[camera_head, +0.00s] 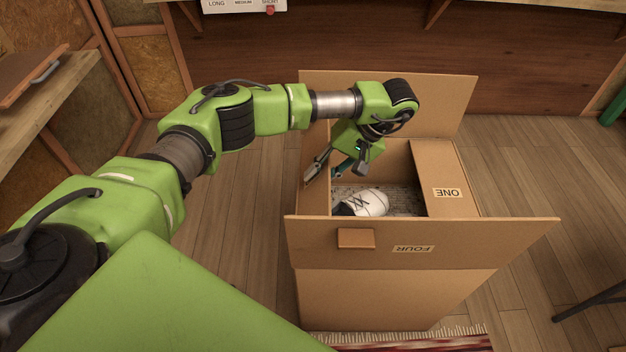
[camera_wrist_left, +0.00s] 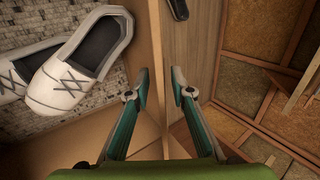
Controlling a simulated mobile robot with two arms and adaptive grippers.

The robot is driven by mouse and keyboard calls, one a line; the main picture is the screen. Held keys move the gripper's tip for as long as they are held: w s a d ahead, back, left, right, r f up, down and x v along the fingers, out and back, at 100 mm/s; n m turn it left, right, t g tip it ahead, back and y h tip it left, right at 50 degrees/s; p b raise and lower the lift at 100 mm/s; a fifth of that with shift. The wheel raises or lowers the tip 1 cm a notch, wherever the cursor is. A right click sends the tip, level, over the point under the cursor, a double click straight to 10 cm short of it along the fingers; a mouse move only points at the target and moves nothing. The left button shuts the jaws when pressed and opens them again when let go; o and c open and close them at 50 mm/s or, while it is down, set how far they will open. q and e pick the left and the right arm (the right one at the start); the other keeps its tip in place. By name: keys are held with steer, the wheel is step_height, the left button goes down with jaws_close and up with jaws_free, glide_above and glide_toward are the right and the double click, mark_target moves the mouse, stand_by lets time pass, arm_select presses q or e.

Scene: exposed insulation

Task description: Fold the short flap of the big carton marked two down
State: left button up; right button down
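The big carton (camera_head: 375,296) stands on the floor with its top open. Its left short flap (camera_head: 315,140) stands up; no "two" mark is readable on it. The right short flap marked ONE (camera_head: 440,180) lies folded in over the opening. The near long flap marked FOUR (camera_head: 450,240) and the far long flap (camera_head: 440,98) are unfolded. My left gripper (camera_head: 322,178) is open at the left flap. In the left wrist view, the fingers (camera_wrist_left: 161,90) stand on either side of the flap's edge (camera_wrist_left: 160,52), with gaps visible. My right gripper is not in view.
White shoes (camera_head: 370,202) lie inside the carton; they also show in the left wrist view (camera_wrist_left: 85,65). A wooden shelf (camera_head: 50,100) is at the left. A striped rug (camera_head: 410,340) lies in front.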

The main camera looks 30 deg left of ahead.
arm_select(q)
steer(key=v, duration=0.8)
steer(key=shift+r, duration=0.25)
steer(key=shift+w+d, duration=0.1)
steer(key=shift+d, duration=0.05)
